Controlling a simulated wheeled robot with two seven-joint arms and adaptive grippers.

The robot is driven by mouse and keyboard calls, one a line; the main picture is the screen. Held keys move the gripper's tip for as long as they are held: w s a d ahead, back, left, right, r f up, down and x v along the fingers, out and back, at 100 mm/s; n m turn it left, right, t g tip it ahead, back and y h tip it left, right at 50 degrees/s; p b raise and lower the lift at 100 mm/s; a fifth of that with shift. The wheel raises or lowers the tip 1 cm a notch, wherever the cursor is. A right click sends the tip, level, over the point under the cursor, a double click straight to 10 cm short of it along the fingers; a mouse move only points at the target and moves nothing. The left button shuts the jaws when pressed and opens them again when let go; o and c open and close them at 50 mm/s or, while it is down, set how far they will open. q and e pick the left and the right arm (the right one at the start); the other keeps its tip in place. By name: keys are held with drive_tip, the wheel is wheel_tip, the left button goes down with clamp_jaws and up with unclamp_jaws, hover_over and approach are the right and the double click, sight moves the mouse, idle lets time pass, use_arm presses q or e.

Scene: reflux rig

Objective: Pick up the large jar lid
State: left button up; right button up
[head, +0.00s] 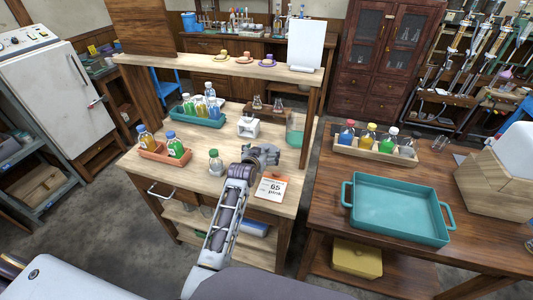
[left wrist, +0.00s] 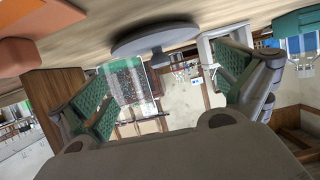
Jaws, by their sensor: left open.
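The large jar lid is a grey disc (left wrist: 155,40) with a short knob, in the left wrist view, where the picture is upside down. It lies on the pale wooden table top (left wrist: 90,50), knob side up. My left gripper (head: 264,156) is low over the middle table in the head view and hides the lid there. In the left wrist view its green-padded fingers (left wrist: 170,90) are wide apart on either side of the lid's knob, with nothing held between them. A clear glass jar (left wrist: 133,82) shows behind the lid. My right gripper is not in view.
A white device (head: 248,127) and a teal-tinted glass vessel (head: 295,132) stand beyond the gripper. A card marked 65 (head: 271,188) and a green-lidded jar (head: 215,163) are close by. Bottle trays stand at left. A large teal tray (head: 397,207) is on the right table.

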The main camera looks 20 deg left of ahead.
sight(266, 148)
use_arm(q)
drive_tip(key=shift+x, duration=1.7)
drive_tip(key=shift+c, duration=0.3)
